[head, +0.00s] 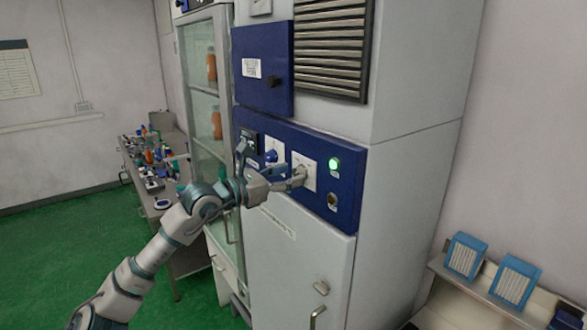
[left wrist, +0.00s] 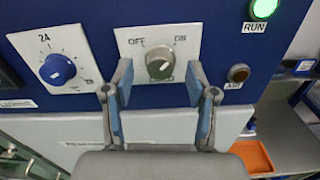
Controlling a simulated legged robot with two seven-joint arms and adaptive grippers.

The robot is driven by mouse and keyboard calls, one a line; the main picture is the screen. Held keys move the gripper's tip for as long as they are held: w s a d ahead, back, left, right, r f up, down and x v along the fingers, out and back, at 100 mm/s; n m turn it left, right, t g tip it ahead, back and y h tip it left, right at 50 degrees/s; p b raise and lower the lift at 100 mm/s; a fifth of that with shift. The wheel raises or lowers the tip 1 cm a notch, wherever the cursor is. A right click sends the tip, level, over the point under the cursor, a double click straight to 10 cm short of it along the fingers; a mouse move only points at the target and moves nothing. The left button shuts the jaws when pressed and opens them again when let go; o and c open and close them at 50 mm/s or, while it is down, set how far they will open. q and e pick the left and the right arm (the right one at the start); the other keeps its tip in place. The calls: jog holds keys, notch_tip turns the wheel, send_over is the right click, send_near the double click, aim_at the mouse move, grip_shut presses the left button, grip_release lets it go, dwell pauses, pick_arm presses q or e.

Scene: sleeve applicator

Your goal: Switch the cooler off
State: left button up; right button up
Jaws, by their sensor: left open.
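The cooler is a tall grey cabinet (head: 412,75) with a blue control panel (head: 343,180). Its grey rotary switch (left wrist: 160,62) sits on a white plate marked OFF at left and ON at right. The pale pointer mark seems to lean toward ON. The green RUN lamp (left wrist: 263,9) is lit; it also shows in the head view (head: 334,164). My left gripper (left wrist: 160,82) is open, its fingers apart on either side of the switch's lower part. Contact with the switch cannot be told. In the head view the left gripper (head: 287,180) is at the panel and partly covers the switch. My right gripper is not seen.
A blue dial (left wrist: 57,69) on a numbered plate is left of the switch. A dark round button (left wrist: 238,73) is to the right, below the lamp. A glass-doored cabinet (head: 205,90) and a cluttered bench (head: 172,205) stand at left. Green floor is clear at far left.

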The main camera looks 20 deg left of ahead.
pick_arm(q)
jog(key=shift+x, duration=0.9)
jog(key=shift+a, duration=0.1)
grip_shut()
